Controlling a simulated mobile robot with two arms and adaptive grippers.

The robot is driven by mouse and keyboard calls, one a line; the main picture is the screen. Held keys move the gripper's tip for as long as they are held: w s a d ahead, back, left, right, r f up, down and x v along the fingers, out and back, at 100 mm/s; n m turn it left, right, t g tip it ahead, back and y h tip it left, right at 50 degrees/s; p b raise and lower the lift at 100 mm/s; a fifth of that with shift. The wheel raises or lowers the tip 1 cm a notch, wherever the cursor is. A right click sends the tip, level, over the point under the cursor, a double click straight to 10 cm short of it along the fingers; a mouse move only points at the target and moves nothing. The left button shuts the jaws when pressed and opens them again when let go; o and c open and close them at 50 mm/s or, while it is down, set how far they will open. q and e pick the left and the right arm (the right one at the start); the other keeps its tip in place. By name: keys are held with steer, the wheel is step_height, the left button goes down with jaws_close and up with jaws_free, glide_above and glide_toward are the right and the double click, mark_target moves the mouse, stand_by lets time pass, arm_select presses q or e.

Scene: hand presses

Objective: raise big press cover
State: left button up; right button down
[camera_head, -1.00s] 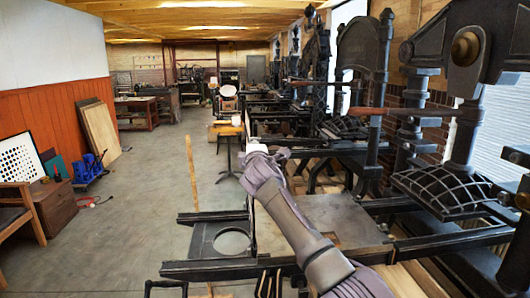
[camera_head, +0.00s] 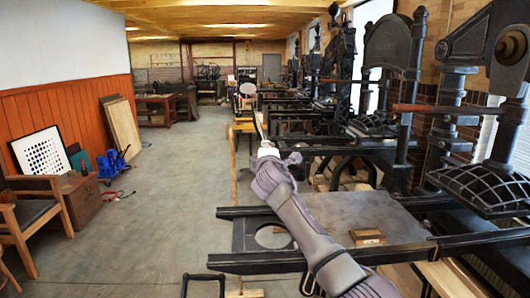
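The nearest press has a dark bed plate (camera_head: 385,208) and, at its left, a flat black frame with a round opening (camera_head: 272,237). A thin pale upright edge (camera_head: 258,124) shows just above my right gripper; it looks like the big press cover seen edge-on, with most of it hidden behind my arm. My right gripper (camera_head: 266,150) is at this edge, at the end of a grey-purple arm that comes up from the bottom right. Its fingers are too small and covered to show whether they grip. My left gripper is not in view.
A small wooden block (camera_head: 367,236) lies on the bed plate. A press with a domed ribbed platen (camera_head: 486,190) stands at right, and more presses line the right side back. A chair (camera_head: 32,215) and wooden box (camera_head: 82,200) stand left. The floor (camera_head: 165,225) between is clear.

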steer(key=shift+a+r, duration=0.15)
steer(key=shift+r, duration=0.15)
steer(key=c, duration=1)
jaws_free()
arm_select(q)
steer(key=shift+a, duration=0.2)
arm_select(e)
steer(key=shift+o, duration=0.4)
steer(key=shift+s+a+f, duration=0.1)
steer(key=shift+f, duration=0.1)
steer(key=shift+s+f, duration=0.1)
steer(key=shift+s, duration=0.6)
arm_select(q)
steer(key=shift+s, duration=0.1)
arm_select(e)
steer(key=s, duration=1)
steer(key=shift+s+d, duration=0.25)
steer(key=shift+s, duration=0.1)
